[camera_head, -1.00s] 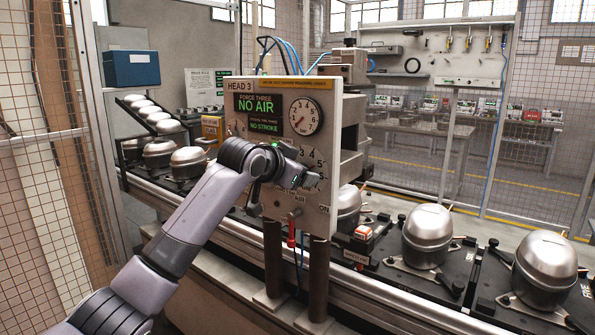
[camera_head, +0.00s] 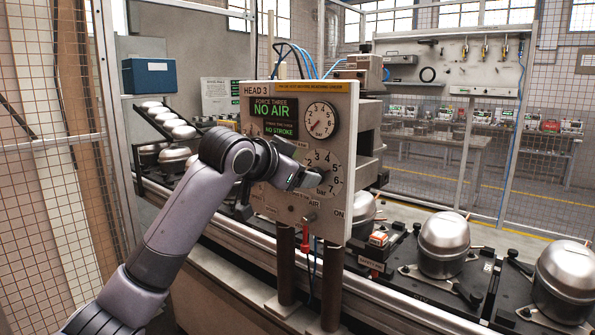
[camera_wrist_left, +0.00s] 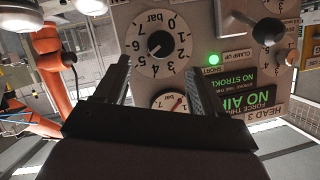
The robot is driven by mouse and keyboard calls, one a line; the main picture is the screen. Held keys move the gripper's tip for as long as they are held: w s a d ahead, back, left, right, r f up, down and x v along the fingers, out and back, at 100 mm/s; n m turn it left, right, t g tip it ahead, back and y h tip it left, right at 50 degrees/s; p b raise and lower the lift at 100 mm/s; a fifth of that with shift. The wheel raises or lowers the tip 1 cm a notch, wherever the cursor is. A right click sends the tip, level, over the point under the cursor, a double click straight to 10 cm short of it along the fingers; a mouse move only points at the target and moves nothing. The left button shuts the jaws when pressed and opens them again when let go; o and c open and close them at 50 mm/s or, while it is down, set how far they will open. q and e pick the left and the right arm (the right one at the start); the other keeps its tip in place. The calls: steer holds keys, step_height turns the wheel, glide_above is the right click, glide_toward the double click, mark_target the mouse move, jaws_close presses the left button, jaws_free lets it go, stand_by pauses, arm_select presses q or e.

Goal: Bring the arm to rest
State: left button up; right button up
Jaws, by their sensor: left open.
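My left arm reaches in from the lower left of the head view. Its gripper (camera_head: 300,178) is in front of the HEAD 3 panel (camera_head: 336,228), near the lower dial, which it partly covers. In the left wrist view the panel appears upside down, and the two fingers of the left gripper (camera_wrist_left: 157,68) stand apart with nothing held between them. Whether the fingers touch the panel I cannot tell. My right gripper is out of view.
The display (camera_head: 273,117) reads NO AIR and NO STROKE. A conveyor rail (camera_head: 375,290) runs below, carrying silver compressor housings (camera_head: 444,243) on black pallets. A wire mesh fence (camera_head: 60,200) stands at the left. A green lamp (camera_wrist_left: 214,59) is lit on the panel.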

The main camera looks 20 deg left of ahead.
arm_select(q)
steer(key=s+d+f+n, duration=0.1)
steer(key=s+f, duration=0.2)
steer(key=f, duration=0.8)
steer(key=s+d+f+g, duration=0.1)
steer(key=s+f, duration=0.2)
steer(key=f, duration=0.8)
steer(key=s+d+f+n, duration=0.1)
steer(key=s+f, duration=0.2)
steer(key=f, duration=0.7)
steer(key=s+f+n+g, duration=0.1)
steer(key=s+f, duration=0.7)
steer(key=s, duration=0.5)
steer(key=s+a+f+n, duration=0.1)
steer(key=s+f, duration=0.8)
steer(key=s, duration=0.4)
steer(key=shift+s+a+f+g+y, duration=0.15)
steer(key=shift+a+g+y, duration=0.15)
steer(key=shift+g, duration=0.1)
